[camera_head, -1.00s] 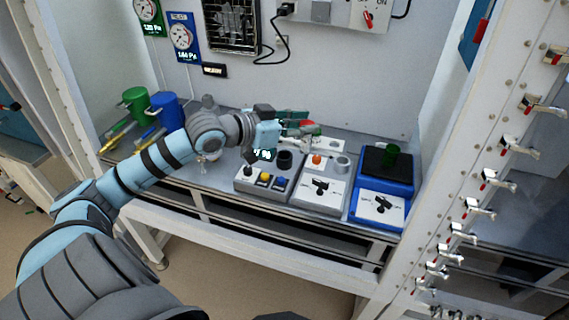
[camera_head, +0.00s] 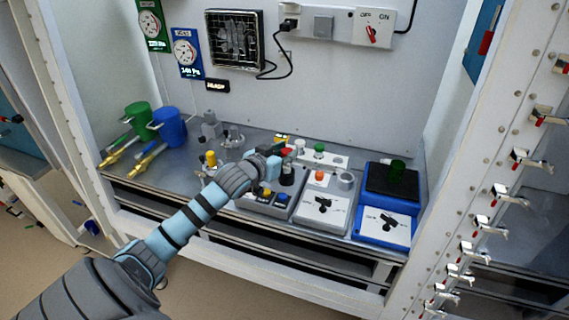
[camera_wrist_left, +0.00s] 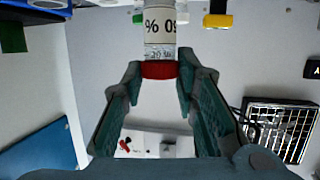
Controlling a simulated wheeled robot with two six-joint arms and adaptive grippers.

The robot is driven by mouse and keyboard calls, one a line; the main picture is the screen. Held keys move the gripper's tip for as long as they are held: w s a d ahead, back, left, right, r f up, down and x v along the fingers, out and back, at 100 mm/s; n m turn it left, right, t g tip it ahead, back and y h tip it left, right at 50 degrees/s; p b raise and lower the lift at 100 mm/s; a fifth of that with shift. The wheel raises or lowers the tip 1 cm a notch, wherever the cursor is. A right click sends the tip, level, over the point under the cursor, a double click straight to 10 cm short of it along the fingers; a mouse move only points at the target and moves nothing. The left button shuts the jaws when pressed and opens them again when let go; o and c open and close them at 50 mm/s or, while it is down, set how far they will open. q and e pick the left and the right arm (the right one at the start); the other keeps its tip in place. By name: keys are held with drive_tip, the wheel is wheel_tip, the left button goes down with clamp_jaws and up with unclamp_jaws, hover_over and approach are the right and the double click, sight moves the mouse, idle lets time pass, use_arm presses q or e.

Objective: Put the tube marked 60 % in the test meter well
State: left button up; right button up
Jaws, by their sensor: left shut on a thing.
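My left gripper (camera_head: 282,154) is shut on the red cap of a tube (camera_wrist_left: 160,32). The tube is clear with a white label; upside down in the left wrist view, the label appears to read 60 %, its end digit hard to make out. In the head view the red-capped tube is over the dark round well (camera_head: 287,175) of the grey test meter (camera_head: 262,207). I cannot tell whether the tube's lower end is inside the well; the wrist view cuts it off. My gripper and wrist hide part of the meter. My right gripper is not in view.
A grey device with an orange button (camera_head: 319,175) and a blue device (camera_head: 384,227) stand to the right. Green (camera_head: 137,114) and blue (camera_head: 168,126) mugs are at the left. A yellow-topped item (camera_head: 210,158) stands left of my wrist.

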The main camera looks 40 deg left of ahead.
use_arm(q)
wheel_tip(320, 180, down, 3)
drive_tip(key=shift+f, duration=0.1)
drive_tip(key=shift+s, duration=0.15)
drive_tip(key=o, duration=1)
drive_tip(key=shift+r, duration=0.2)
drive_tip(key=p+v, duration=0.4)
drive_tip(key=v, duration=0.7)
drive_tip(key=shift+s+d+r, duration=0.1)
drive_tip(key=shift+s, duration=0.3)
